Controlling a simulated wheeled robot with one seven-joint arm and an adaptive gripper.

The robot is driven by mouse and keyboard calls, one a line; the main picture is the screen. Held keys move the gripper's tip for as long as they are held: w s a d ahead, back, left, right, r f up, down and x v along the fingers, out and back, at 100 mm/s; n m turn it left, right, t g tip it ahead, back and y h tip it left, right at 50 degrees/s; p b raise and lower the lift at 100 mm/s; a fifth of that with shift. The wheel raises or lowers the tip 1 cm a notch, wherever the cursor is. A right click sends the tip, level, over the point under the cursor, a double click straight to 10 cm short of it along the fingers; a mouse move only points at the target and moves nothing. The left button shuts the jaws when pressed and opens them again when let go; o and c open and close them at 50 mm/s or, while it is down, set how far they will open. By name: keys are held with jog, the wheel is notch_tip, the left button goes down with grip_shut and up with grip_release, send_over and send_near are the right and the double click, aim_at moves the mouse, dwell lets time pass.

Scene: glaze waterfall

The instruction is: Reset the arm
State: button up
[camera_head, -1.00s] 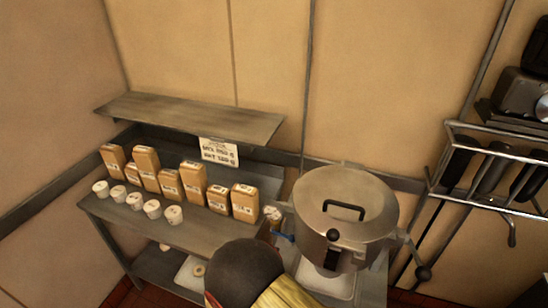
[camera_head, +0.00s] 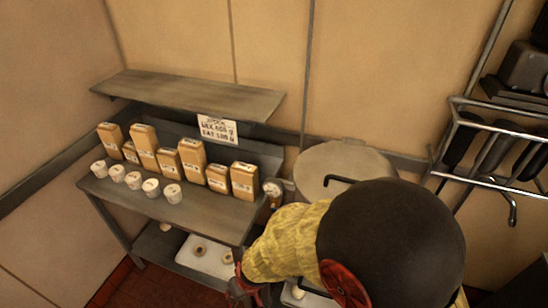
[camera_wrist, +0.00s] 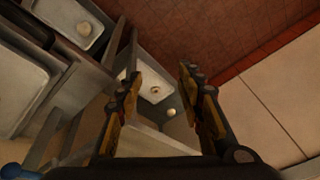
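My gripper (camera_wrist: 160,76) shows in the wrist view with its two fingers apart and nothing held between them. In the head view, my yellow-sleeved arm with its dark round joint reaches in from the lower right. My gripper (camera_head: 243,287) is low there, partly hidden by the arm, by the lower right end of the steel shelf unit (camera_head: 205,222). A large lidded metal pot (camera_head: 325,165) stands behind the arm, with its front mostly covered.
Several brown packages (camera_head: 193,155) and white cups (camera_head: 133,180) stand on the steel shelf unit. A white tray (camera_head: 185,258) with small round items is on its lower shelf. A wire rack (camera_head: 490,180) hangs at right. Open red-tiled floor (camera_wrist: 200,30) shows in the wrist view.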

jog(key=s+d+r+m+t+h+b, duration=0.1)
jog(key=s+d+r+m+b, duration=0.1)
jog(key=d+r, duration=0.5)
jog(key=s+d+r+m+t+b, duration=0.1)
jog(key=s+d+r+m+b, duration=0.1)
jog(key=d+r+b, duration=0.2)
jog(key=s+d+r+m+t+h+b, duration=0.1)
jog(key=s+d+r+m+t+b, duration=0.1)
jog(key=d+r, duration=0.9)
jog(key=d+b, duration=0.1)
jog(key=d, duration=0.6)
jog(key=shift+s+h, duration=0.3)
jog(key=shift+o, duration=0.4)
jog(key=shift+a+r, duration=0.1)
jog(key=shift+r, duration=0.05)
